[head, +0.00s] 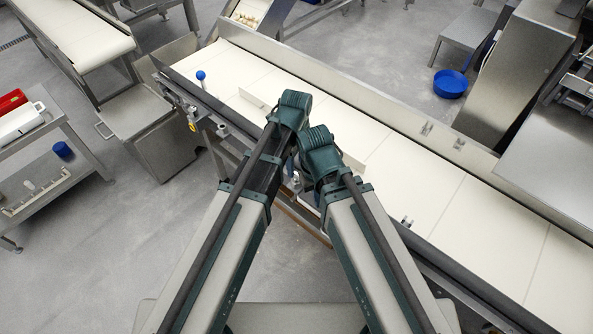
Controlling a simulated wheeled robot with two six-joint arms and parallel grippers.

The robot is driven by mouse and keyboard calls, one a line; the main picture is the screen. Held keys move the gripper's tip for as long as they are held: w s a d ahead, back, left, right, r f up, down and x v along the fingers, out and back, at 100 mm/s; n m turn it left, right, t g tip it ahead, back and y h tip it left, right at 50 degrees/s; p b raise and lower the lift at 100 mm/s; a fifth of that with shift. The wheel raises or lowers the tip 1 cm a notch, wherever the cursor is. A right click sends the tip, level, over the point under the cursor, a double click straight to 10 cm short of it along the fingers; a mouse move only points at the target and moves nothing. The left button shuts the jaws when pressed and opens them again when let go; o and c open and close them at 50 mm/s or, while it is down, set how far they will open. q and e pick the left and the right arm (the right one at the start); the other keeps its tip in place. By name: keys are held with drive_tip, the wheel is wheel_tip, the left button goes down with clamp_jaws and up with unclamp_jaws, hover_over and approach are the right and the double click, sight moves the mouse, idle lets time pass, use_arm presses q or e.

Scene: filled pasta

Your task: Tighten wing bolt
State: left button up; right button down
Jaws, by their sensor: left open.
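My two arms reach forward from the bottom and their green wrists come close together over the near edge of the white conveyor belt (440,200). My left gripper (293,180) shows only in small part, below the wrists at the conveyor's near side, and is open. My right gripper is hidden behind its own wrist. I cannot make out the wing bolt for certain; the wrists cover part of the near rail. A small metal fitting (407,221) stands on that rail to the right of my arms.
A long light guide bar (262,106) lies across the belt, partly behind my wrists. A steel cart (85,158) is at far left. A blue bowl (450,84) sits on the floor beyond the conveyor.

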use_arm(q)
drive_tip(key=shift+r+p, duration=1.25)
drive_tip(key=shift+r, duration=0.3)
drive_tip(key=shift+r, duration=0.15)
wheel_tip(320, 180, up, 14)
drive_tip(key=p, duration=1.3)
drive_tip(key=shift+f+p, duration=0.25)
drive_tip(key=shift+p, duration=0.15)
drive_tip(key=s+a+n, duration=0.3)
drive_tip(key=a+n, duration=0.6)
drive_tip(key=n, duration=0.3)
drive_tip(key=s+a+n, duration=0.4)
drive_tip(key=a+n, duration=0.4)
drive_tip(key=n, duration=0.4)
drive_tip(key=s+d+m+y, duration=0.1)
drive_tip(key=s+d+m, duration=0.2)
drive_tip(key=d, duration=0.8)
drive_tip(key=shift+s+m, duration=0.3)
drive_tip(key=shift+s, duration=0.8)
